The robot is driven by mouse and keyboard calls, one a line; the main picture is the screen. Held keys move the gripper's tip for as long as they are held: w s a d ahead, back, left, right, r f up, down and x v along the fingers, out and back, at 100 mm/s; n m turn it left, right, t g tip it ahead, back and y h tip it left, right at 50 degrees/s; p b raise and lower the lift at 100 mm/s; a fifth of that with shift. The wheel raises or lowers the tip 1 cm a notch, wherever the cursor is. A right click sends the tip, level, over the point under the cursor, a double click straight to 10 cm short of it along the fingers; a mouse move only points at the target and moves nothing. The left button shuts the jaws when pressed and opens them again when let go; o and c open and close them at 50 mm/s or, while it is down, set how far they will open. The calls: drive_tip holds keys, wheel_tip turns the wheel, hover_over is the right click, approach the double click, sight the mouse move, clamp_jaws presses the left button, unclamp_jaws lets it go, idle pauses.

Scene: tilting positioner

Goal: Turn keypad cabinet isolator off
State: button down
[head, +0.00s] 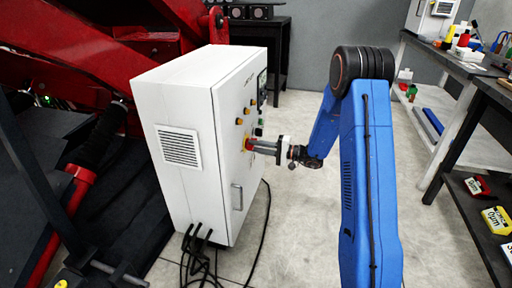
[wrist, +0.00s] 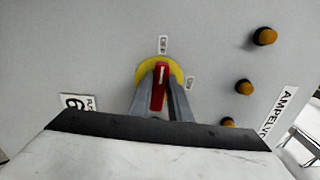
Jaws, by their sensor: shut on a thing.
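The keypad cabinet (head: 180,105) is a white box with its control door facing right in the head view. The isolator (wrist: 159,88) is a red handle on a yellow round plate, seen in the middle of the wrist view. Small labels sit by the plate, one above it and one to its right; their text is too blurred to read surely. My gripper (wrist: 160,97) is shut on the red handle, one grey finger on each side. In the head view my gripper (head: 258,145) reaches the door from the right and partly hides the isolator.
Orange buttons (wrist: 246,87) line the door beside the isolator. A door handle (head: 237,196) sits lower down. Black cables (head: 197,245) run from the cabinet's bottom to the floor. A red machine (head: 90,40) stands behind left, workbenches (head: 455,65) at right. The floor between is clear.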

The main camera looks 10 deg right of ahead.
drive_tip(key=shift+f+n, duration=0.1)
drive_tip(key=shift+n, duration=0.3)
drive_tip(key=c, duration=1.6)
unclamp_jaws()
drive_tip(key=shift+c, duration=0.2)
drive_tip(key=v, duration=1.7)
drive_tip(key=shift+s+d, duration=0.1)
drive_tip(key=shift+d, duration=0.05)
